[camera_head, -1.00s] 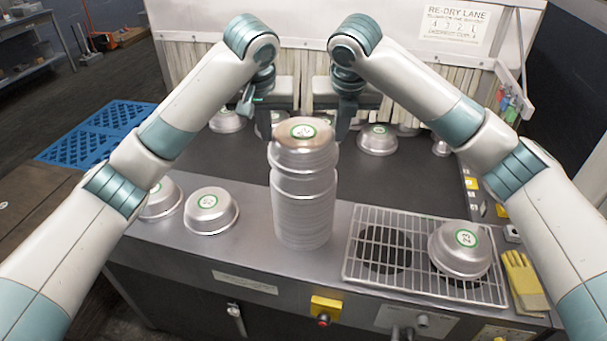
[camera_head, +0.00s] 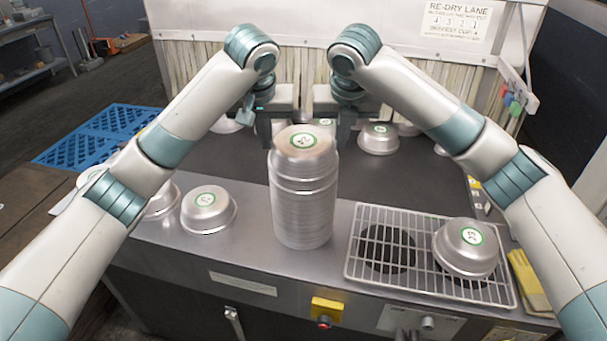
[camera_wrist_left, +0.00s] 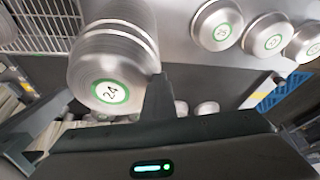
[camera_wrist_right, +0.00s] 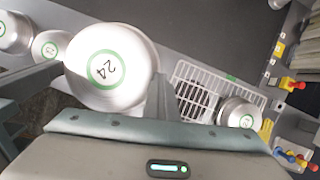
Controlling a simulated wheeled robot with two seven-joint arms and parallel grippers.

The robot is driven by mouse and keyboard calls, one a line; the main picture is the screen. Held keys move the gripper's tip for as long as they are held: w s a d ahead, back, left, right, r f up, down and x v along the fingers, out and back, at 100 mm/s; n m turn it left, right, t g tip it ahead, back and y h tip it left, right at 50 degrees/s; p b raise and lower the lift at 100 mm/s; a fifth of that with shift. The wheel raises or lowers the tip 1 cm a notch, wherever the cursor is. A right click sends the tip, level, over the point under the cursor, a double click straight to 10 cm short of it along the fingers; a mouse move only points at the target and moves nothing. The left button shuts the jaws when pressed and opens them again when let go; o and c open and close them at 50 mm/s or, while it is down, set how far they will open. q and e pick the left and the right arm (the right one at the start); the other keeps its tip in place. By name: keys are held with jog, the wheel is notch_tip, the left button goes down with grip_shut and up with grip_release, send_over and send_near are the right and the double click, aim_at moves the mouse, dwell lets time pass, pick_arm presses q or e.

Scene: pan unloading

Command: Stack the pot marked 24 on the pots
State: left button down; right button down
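The pot marked 24 (camera_head: 304,153) is upside down on top of the tall stack of pots (camera_head: 303,215). Its rim looks level and close against the stack. Its green-ringed label also shows in the left wrist view (camera_wrist_left: 110,92) and the right wrist view (camera_wrist_right: 107,68). My left gripper (camera_head: 268,125) is at the back left of this pot, and my right gripper (camera_head: 342,125) at its back right. In each wrist view the fingers stand wide apart with the pot's outline between them. Contact with the rim is hidden.
A pot marked 23 (camera_head: 465,248) is on the wire rack (camera_head: 390,270) at the right, beside yellow gloves (camera_head: 528,280). Another pot (camera_head: 208,210) stands left of the stack. More pots, such as one behind (camera_head: 378,138), line the back. The dark counter between is clear.

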pick_arm(q)
jog(key=shift+d+f, duration=0.1)
jog(key=shift+d, duration=0.25)
pick_arm(e)
jog(key=shift+a+f, duration=0.1)
jog(key=shift+a, duration=0.25)
